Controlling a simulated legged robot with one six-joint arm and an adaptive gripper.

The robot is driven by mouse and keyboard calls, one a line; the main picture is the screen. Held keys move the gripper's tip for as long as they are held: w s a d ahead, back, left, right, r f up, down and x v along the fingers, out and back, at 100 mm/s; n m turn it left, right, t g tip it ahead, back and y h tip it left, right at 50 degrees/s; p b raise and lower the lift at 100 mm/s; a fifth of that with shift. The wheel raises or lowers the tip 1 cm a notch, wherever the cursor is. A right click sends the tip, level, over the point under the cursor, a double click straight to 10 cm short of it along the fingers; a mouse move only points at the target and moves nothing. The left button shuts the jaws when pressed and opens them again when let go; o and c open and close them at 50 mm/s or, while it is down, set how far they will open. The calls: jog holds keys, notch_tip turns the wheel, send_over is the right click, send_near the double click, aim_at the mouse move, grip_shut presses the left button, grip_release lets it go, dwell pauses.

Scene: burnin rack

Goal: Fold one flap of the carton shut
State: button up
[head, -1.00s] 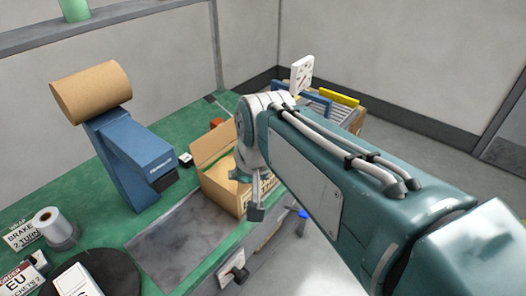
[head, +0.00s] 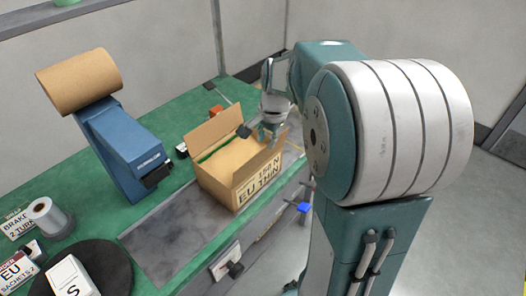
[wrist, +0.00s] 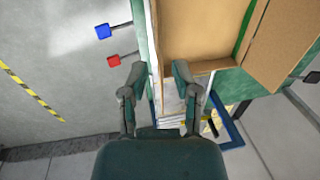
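The open brown carton (head: 222,181) stands on the green bench beside its front edge, with a printed label on its near side. One flap (head: 214,130) stands up along its far left side. In the wrist view, the carton (wrist: 200,25) fills the top middle and a flap (wrist: 283,45) sticks outward on the right. My gripper (head: 262,132) is at the carton's far right corner, above or beside the rim; contact cannot be told. In the wrist view, my gripper (wrist: 158,72) is open, its fingers apart with nothing held between them.
A blue dispenser (head: 128,152) with a brown paper roll (head: 80,82) stands left of the carton. A grey mat (head: 165,243) lies bare in front. A blue knob (wrist: 103,31) and a red knob (wrist: 113,61) project from the bench front.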

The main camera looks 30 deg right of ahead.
aim_at(264, 152)
jog(key=f, duration=0.4)
jog(key=w+f, duration=0.1)
jog(key=f, duration=0.1)
jog(key=shift+a, duration=0.1)
grip_shut()
